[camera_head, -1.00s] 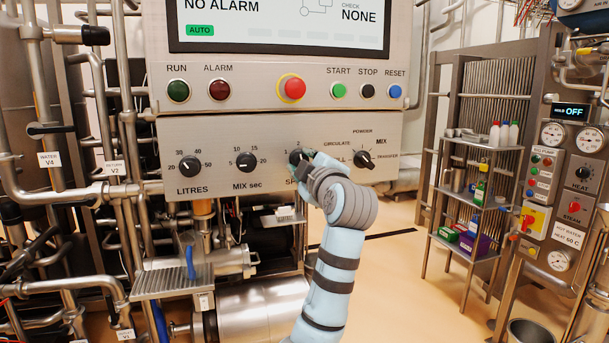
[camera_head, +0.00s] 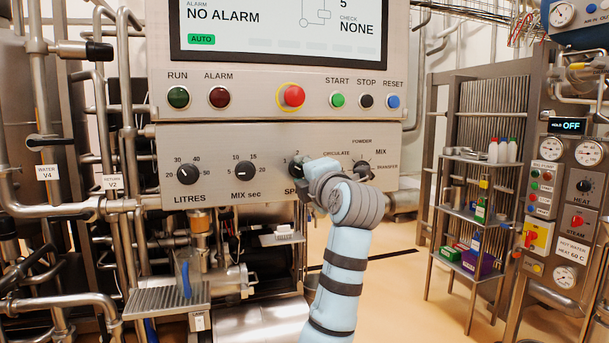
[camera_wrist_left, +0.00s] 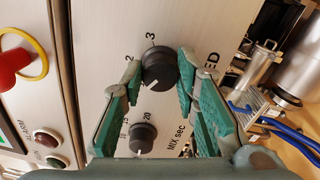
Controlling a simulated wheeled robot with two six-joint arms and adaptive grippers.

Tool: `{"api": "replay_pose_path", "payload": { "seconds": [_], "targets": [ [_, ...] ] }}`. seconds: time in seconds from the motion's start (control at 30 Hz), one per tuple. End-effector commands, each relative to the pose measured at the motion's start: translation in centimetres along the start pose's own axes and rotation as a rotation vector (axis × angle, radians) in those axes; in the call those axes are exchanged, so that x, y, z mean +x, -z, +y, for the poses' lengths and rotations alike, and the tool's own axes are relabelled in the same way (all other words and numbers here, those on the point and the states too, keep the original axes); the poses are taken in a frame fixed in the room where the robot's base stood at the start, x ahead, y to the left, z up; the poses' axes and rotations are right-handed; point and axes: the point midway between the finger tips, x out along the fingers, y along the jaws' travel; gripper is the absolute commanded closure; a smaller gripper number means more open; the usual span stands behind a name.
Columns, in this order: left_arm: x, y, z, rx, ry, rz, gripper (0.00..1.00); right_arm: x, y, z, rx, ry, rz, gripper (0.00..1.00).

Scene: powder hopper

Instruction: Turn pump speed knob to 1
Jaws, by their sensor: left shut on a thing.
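The pump speed knob (camera_wrist_left: 158,70) is round and black with a white pointer line. In the left wrist view it sits between the two green-padded fingers of my left gripper (camera_wrist_left: 161,72), which is shut on it. The marks 2 and 3 show beside it; the mark 1 is hidden. The pointer line lies on the side towards the MIX sec knob, away from 2 and 3. In the head view my left gripper (camera_head: 308,172) is at the panel (camera_head: 220,200) and covers most of the speed knob and its label.
The MIX sec knob (camera_head: 245,171) and LITRES knob (camera_head: 189,174) are left of the gripper. The mode selector (camera_head: 362,172) is close on its right. Push buttons, including a red emergency stop (camera_head: 292,96), are above. Free floor lies to the right.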

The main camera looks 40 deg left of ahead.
Motion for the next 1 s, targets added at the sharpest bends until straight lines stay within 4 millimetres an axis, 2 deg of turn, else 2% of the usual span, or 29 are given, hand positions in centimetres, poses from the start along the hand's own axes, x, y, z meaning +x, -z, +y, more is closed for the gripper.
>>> {"api": "replay_pose_path", "payload": {
  "seconds": [0.57, 0.6, 0.7, 1.0],
  "targets": [
    [-0.01, -0.03, -0.01, -0.039, 0.001, 0.001, 1.0, 0.12, -0.03, -0.03, 0.0, 0.0, 0.0, 1.0],
    [-0.01, -0.03, -0.01, -0.039, 0.001, 0.001, 0.69, 0.12, -0.03, -0.03, 0.0, 0.0, 0.0, 1.0],
    [-0.01, -0.03, -0.01, -0.039, 0.001, 0.001, 0.53, 0.12, -0.03, -0.03, 0.0, 0.0, 0.0, 1.0],
    [-0.09, -0.03, 0.01, -0.038, 0.001, 0.001, 0.52, 0.13, -0.02, 0.14, 0.0, -0.002, 0.0, 1.0]
  ]
}}
